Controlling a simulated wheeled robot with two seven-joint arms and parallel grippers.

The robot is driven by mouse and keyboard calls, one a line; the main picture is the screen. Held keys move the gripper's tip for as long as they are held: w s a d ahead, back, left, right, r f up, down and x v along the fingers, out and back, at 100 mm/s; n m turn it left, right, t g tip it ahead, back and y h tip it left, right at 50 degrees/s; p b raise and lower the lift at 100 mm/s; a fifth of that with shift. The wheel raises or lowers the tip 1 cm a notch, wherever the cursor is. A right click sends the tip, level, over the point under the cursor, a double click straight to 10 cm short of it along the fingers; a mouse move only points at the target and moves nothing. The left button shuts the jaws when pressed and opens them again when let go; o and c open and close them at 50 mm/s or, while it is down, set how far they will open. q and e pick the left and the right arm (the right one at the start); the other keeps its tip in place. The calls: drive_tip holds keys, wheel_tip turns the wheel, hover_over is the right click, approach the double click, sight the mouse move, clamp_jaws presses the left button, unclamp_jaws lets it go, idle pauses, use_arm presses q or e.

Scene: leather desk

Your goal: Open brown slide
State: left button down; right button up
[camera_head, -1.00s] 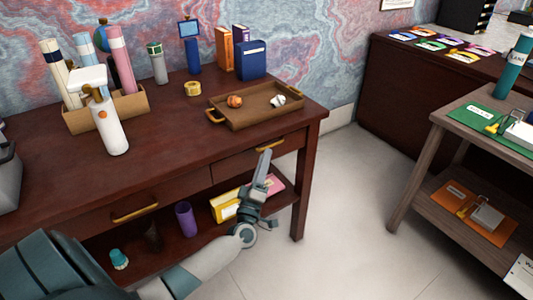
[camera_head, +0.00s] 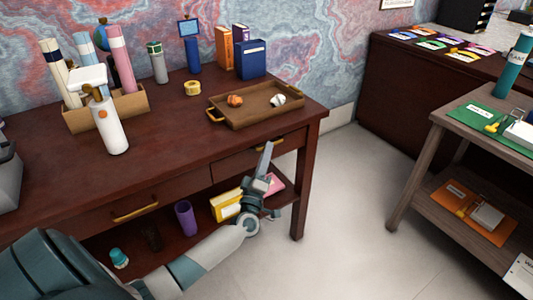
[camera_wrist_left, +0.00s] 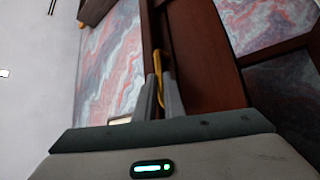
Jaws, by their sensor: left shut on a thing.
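The dark brown desk has a right drawer (camera_head: 233,166) with a gold handle (camera_head: 279,145); the drawer front looks about flush with the desk. My left gripper (camera_head: 266,153) is at this handle, its fingers pointing up toward the desk front. In the left wrist view, its grey fingers (camera_wrist_left: 161,98) are shut on the gold handle (camera_wrist_left: 158,75) beside the brown drawer front (camera_wrist_left: 203,55). The fingers partly hide the handle. A left drawer with its own gold handle (camera_head: 135,212) is closed. My right gripper is not in view.
On the desk are a brown tray (camera_head: 240,122) with small items, a blue binder (camera_head: 251,60) and a white bottle (camera_head: 108,125). A purple cup (camera_head: 186,217) and yellow box (camera_head: 226,205) stand on the lower shelf. The floor (camera_head: 345,215) to the right is clear.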

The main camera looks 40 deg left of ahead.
use_arm(q)
drive_tip(key=shift+d, duration=0.1)
